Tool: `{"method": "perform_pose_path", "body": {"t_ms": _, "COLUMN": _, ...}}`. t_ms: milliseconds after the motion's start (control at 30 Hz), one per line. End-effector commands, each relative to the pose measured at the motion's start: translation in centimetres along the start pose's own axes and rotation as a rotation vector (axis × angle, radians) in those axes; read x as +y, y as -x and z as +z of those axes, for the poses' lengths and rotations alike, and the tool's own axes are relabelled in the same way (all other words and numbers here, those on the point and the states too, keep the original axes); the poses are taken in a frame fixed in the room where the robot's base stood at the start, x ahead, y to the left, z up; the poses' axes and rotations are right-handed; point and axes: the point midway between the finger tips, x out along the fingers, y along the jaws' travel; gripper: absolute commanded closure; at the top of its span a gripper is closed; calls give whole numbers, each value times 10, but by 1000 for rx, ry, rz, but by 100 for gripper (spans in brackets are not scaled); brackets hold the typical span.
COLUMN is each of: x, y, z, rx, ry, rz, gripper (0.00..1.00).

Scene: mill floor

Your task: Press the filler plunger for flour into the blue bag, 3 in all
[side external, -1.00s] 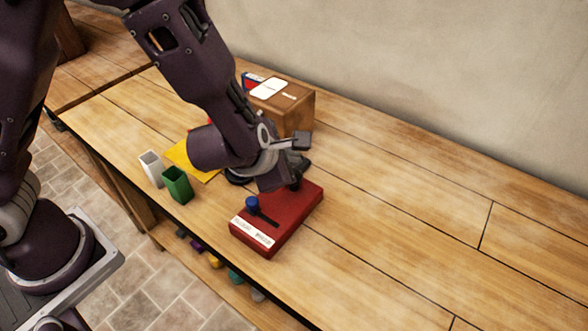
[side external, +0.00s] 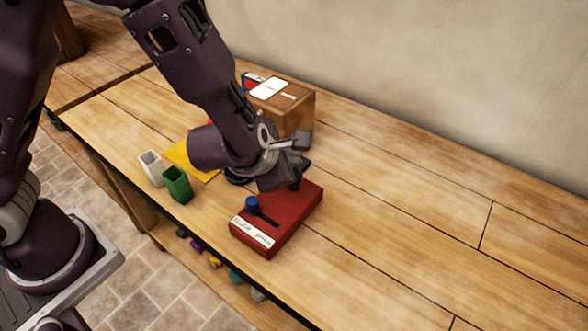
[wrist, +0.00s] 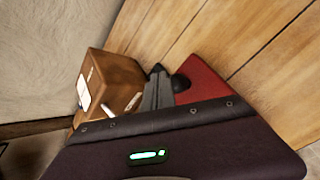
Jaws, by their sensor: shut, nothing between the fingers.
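A red box (side external: 290,218) lies on the bench, with a blue knob (side external: 252,203) at a dark slot near its labelled front end. A dark round knob (side external: 295,186) is at its far end, partly hidden by my gripper; it also shows in the wrist view (wrist: 181,83). I cannot tell which part is the flour plunger. My gripper (side external: 301,168) is shut and empty, low over the far end of the box. In the wrist view its fingertips (wrist: 157,71) are close beside the dark knob; contact is unclear. I make out no blue bag.
A brown wooden box (side external: 297,113) with a white card on top stands behind my gripper. A white open container (side external: 152,168) and a green one (side external: 177,185) stand at left, near a yellow sheet (side external: 186,158). The bench is clear to the right.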

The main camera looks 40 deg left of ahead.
Motion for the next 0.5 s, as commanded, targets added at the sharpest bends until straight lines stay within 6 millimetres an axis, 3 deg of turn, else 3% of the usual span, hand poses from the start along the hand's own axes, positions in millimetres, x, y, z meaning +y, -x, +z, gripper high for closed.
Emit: {"method": "perform_pose_path", "body": {"t_ms": 500, "x": -3, "y": -4, "z": -3, "rx": 1, "ry": -1, "rz": 0, "gripper": 100}}
